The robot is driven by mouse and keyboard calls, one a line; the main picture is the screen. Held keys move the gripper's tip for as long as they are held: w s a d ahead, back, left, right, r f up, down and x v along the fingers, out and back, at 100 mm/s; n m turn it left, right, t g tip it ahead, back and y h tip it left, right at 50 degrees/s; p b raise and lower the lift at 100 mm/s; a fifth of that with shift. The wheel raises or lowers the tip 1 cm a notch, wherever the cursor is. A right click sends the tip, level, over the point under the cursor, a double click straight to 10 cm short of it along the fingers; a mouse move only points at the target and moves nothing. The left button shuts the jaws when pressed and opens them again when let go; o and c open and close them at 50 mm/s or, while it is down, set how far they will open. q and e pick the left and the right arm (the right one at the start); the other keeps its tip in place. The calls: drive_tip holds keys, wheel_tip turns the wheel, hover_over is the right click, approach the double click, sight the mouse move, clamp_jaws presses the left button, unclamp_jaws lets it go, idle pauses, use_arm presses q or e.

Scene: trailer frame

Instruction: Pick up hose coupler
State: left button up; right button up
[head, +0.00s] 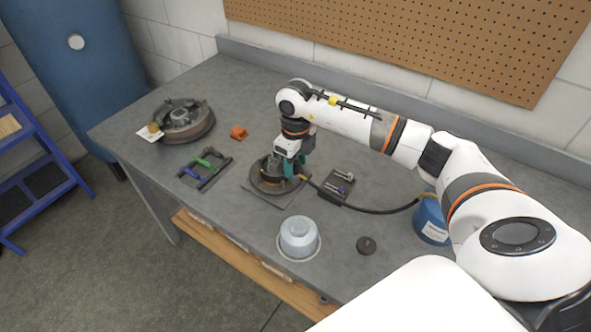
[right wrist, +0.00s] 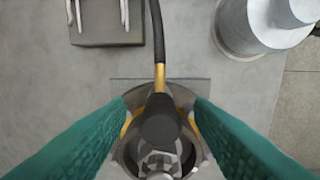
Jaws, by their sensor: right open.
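The hose coupler (right wrist: 160,122) is a dark fitting with a brass collar on the end of a black hose (right wrist: 158,30). In the right wrist view it sits over a round metal part, between the teal fingers. My right gripper (right wrist: 160,130) is open, one finger on each side of the coupler; I cannot tell whether they touch it. In the head view my right gripper (head: 290,168) points down over the round dark fixture (head: 262,184) and hides most of the coupler. My left gripper is not in view.
The hose runs to a blue canister (head: 430,224) on the right. A small tray with metal pins (head: 331,195) stands beside the fixture. A grey-blue lidded pot (head: 299,241) and a black knob (head: 366,246) are in front.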

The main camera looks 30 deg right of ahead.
sight(295, 162)
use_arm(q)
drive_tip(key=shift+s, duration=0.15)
use_arm(e)
drive_tip(key=shift+c, duration=0.2)
